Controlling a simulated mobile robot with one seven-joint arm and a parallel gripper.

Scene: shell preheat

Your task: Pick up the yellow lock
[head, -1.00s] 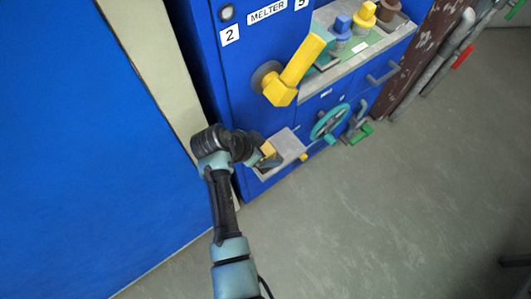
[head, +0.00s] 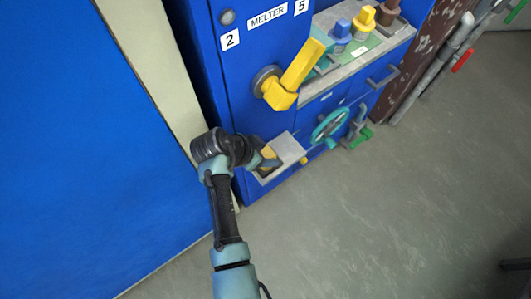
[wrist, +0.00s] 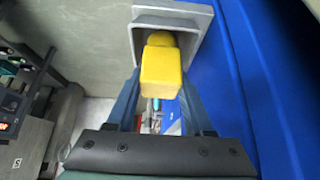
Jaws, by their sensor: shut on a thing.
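The yellow lock (wrist: 162,75) is a blocky yellow piece with a rounded far end in the wrist view. It sits between the two fingers of my gripper (wrist: 160,92), which is shut on it. Its rounded end lies inside the mouth of a square grey housing (wrist: 203,22). In the head view, the lock (head: 268,153) is a small yellow patch, partly hidden by my gripper (head: 267,160), at the grey housing (head: 289,148) low on the blue cabinet. I cannot tell whether the lock touches the housing.
The blue melter cabinet (head: 243,75) carries a large yellow lever (head: 297,75), a teal handwheel (head: 329,124) and a shelf with blue, yellow and brown knobs. A blue panel (head: 80,150) stands at left. Pipes are at right. The grey floor (head: 400,220) is open.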

